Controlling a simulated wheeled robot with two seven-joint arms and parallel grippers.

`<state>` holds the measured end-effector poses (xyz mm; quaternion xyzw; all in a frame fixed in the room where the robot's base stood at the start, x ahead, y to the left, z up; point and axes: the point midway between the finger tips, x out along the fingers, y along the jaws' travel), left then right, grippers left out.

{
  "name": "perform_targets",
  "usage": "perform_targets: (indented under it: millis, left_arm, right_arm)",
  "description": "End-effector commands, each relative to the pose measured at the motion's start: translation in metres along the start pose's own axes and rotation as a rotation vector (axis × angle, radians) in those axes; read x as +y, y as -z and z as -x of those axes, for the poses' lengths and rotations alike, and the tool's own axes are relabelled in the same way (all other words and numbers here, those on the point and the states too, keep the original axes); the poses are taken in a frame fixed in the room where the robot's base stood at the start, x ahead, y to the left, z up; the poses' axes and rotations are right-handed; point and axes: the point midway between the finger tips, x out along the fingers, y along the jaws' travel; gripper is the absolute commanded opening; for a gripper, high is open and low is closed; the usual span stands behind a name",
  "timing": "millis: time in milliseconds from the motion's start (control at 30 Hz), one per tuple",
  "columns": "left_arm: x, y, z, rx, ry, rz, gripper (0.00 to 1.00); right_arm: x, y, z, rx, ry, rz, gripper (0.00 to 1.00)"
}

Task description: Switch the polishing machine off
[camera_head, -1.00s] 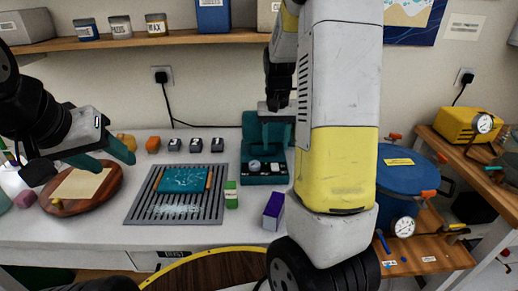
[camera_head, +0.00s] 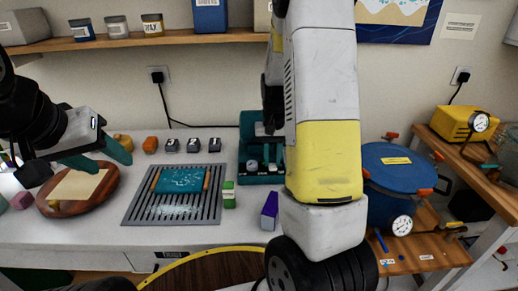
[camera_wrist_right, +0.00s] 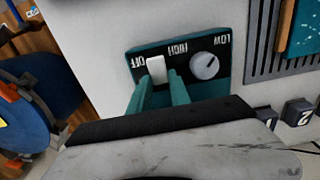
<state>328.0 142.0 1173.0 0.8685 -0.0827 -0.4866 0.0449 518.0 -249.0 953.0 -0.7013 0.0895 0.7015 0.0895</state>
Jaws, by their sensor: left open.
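The teal polishing machine (camera_head: 248,128) stands at the back of the bench, partly hidden behind my right arm. Its front panel (camera_wrist_right: 222,50) carries a round knob (camera_wrist_right: 205,65) and a white switch (camera_wrist_right: 156,70), with OFF, HIGH and LOW lettering. The switch is at the OFF end of the panel. My right gripper (camera_wrist_right: 161,88) has its teal fingers at the panel, a narrow gap between them, their tips close to the switch. I cannot tell whether they touch it. My left gripper (camera_head: 100,160) is open and empty above a round wooden board (camera_head: 108,188).
A slotted grey rack (camera_head: 135,207) holding a teal slab (camera_head: 180,180) lies left of the machine. A green block (camera_head: 229,198) and a purple box (camera_head: 270,207) stand in front of it. Small numbered dark blocks (camera_head: 193,145) sit behind the rack. A blue pressure pot (camera_head: 385,185) stands right.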

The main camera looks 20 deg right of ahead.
Motion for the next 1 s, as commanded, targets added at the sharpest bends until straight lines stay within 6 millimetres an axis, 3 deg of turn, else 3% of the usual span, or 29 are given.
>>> perform_targets:
  millis: [233, 667, 1000]
  left_arm:
    - [0.0, 0.0, 0.0, 0.0, 0.0, 0.0, 0.51]
    - [0.0, 0.0, 0.0, 0.0, 0.0, 0.0, 0.51]
    - [0.0, 0.0, 0.0, 0.0, 0.0, 0.0, 0.51]
  right_arm:
    - [0.0001, -0.001, 0.0008, 0.021, -0.001, 0.001, 0.0]
    - [0.0001, -0.0086, 0.0029, 0.281, -0.001, 0.001, 0.0]
    - [-0.0001, -0.0086, 0.003, 0.297, 0.0, 0.001, 0.0]
